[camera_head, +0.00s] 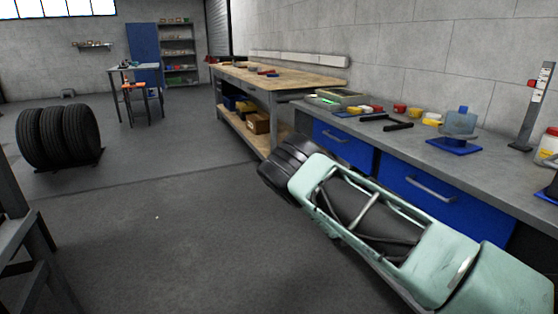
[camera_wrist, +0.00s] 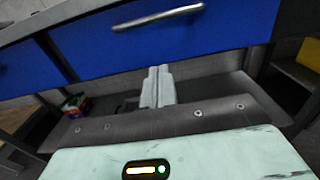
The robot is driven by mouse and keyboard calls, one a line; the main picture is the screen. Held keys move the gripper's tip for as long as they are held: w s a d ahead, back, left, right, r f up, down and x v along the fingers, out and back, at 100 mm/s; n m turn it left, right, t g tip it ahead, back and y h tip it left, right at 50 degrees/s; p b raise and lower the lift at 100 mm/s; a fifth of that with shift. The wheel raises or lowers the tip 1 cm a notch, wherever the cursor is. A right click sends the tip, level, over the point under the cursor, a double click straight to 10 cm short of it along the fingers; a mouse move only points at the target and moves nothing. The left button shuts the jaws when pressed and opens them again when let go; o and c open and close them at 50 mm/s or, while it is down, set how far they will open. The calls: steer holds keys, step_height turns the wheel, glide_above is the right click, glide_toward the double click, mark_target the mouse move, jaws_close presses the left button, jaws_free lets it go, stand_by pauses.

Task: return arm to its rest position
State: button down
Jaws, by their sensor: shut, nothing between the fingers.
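My gripper (camera_wrist: 158,72) shows in the wrist view as two pale grey fingers side by side, touching, with nothing between them. It points toward the dark space under a blue drawer front (camera_wrist: 180,45) with a metal handle. I see no contact with the drawer. In the head view my pale green arm reaches from the lower right toward the middle, in front of the grey workbench (camera_head: 425,150). I cannot make out my gripper in that view.
The workbench carries a blue-based fixture (camera_head: 455,146), black tools (camera_head: 398,126) and small coloured parts. A wooden-topped table (camera_head: 275,78) stands beyond it. Tyres (camera_head: 60,136) stand at the left. The grey floor (camera_head: 170,220) between is clear. A small coloured box (camera_wrist: 76,104) lies under the drawers.

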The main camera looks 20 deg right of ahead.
steer(key=s+a+r+m+g+y, duration=0.15)
steer(key=s+a+m+y, duration=0.35)
steer(key=a, duration=0.9)
steer(key=s+a+r+m+g+y, duration=0.1)
steer(key=s+a+r+m+y, duration=0.15)
steer(key=s+a+y, duration=0.7)
steer(key=s+a+r+m+t+y, duration=0.1)
steer(key=s+a+r, duration=0.35)
steer(key=a, duration=0.25)
steer(key=s+a+r+m+y, duration=0.1)
steer(key=s+a+r+y, duration=0.15)
steer(key=s+a, duration=0.45)
steer(key=s+a+r+m+t+y, duration=0.1)
steer(key=s+a+r, duration=0.35)
steer(key=a, duration=0.35)
step_height(320, 180, up, 16)
steer(key=w+p, duration=0.1)
steer(key=p, duration=1.5)
steer(key=shift+r, duration=0.2)
